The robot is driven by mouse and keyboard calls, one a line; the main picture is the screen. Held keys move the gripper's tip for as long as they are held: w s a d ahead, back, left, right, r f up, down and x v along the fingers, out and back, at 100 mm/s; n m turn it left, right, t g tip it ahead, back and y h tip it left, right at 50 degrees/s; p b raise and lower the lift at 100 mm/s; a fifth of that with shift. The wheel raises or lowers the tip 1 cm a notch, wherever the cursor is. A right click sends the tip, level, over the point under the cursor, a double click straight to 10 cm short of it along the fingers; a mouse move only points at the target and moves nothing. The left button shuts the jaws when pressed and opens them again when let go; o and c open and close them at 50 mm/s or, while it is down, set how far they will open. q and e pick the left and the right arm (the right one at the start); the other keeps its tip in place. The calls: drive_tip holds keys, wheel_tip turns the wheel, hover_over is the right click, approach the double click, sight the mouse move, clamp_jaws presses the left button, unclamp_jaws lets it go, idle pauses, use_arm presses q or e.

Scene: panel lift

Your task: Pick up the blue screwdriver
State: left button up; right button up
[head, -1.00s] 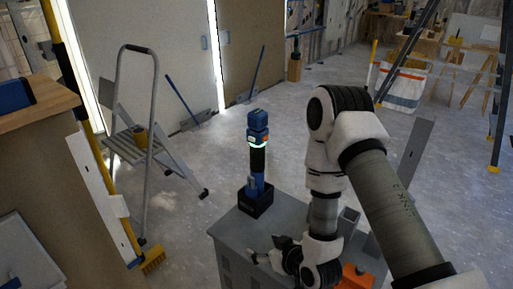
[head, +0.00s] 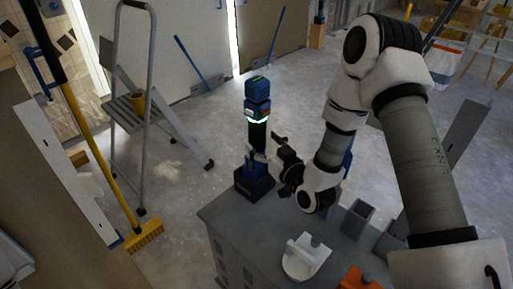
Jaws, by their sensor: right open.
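The blue screwdriver (head: 258,104) is a chunky power tool with a blue top, a glowing green ring and a dark grip. It stands upright on its dark blue base (head: 254,182) at the far left corner of the grey cabinet top (head: 243,218). My right gripper (head: 264,149) is open, reaching in from the right at the lower grip, just above the base. One finger shows across the front of the tool and the other at its right. I cannot tell whether they touch it. My left gripper is out of view.
On the cabinet are a white round tool (head: 305,259), an open grey square tube (head: 357,217) and an orange object (head: 360,280) at the front. A stepladder (head: 140,110) and a yellow broom (head: 144,236) stand to the left.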

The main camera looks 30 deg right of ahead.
sight(262, 139)
drive_tip(key=w, duration=0.3)
drive_tip(key=shift+w+f, duration=0.1)
drive_tip(key=shift+w, duration=0.05)
clamp_jaws()
drive_tip(key=shift+r, duration=0.25)
